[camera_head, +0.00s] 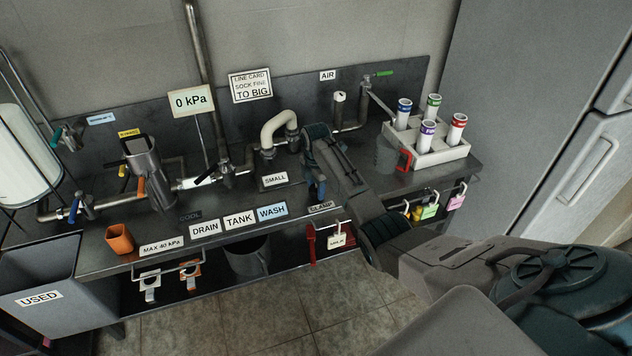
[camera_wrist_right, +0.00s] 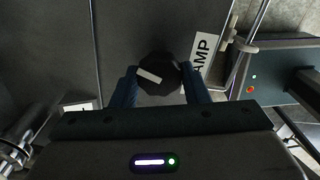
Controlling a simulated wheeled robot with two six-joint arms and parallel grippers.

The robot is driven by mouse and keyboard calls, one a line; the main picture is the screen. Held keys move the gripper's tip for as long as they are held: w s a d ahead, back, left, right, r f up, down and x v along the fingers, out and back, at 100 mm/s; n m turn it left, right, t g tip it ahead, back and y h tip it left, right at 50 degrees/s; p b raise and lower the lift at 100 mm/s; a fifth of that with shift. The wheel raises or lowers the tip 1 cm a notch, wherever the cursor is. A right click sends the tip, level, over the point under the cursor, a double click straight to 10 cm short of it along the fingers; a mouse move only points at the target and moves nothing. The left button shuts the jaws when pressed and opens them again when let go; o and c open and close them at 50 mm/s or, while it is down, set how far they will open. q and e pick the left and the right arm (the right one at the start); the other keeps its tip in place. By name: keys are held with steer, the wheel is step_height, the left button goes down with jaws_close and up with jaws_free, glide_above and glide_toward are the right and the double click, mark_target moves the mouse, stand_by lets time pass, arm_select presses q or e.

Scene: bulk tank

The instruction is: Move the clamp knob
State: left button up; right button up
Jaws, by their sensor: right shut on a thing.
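The clamp knob (camera_wrist_right: 158,74) is a round black knob with a white pointer mark, seen from above in the right wrist view. The mark runs slantwise, from upper left to lower right. My right gripper (camera_wrist_right: 159,82) has its two blue fingers on either side of the knob and is shut on it. In the head view my right gripper (camera_head: 317,186) reaches down to the bench just behind the CLAMP label (camera_head: 321,207); the knob is hidden there by the gripper. The label's end also shows beside the right finger in the wrist view (camera_wrist_right: 202,58). My left gripper is not in view.
A curved pale pipe (camera_head: 279,128) and the SMALL sign (camera_head: 275,179) stand close left of my gripper. A grey cup (camera_head: 387,156) and a white rack (camera_head: 440,150) of several tubes stand to the right. Red tags and padlocks hang below the bench edge.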

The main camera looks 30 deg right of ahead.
mark_target(316, 187)
steer(key=m+p, duration=0.1)
steer(key=m, duration=0.1)
steer(key=m+p, duration=0.2)
steer(key=m, duration=0.1)
steer(key=shift+r+m+p, duration=0.2)
steer(key=shift+m+p, duration=0.1)
steer(key=m+p, duration=0.2)
steer(key=m, duration=0.3)
steer(key=shift+w+f, duration=0.1)
stand_by(0.3)
steer(key=o, duration=1)
step_height(316, 187, up, 11)
steer(key=shift+f+b, duration=0.1)
steer(key=shift+b, duration=0.7)
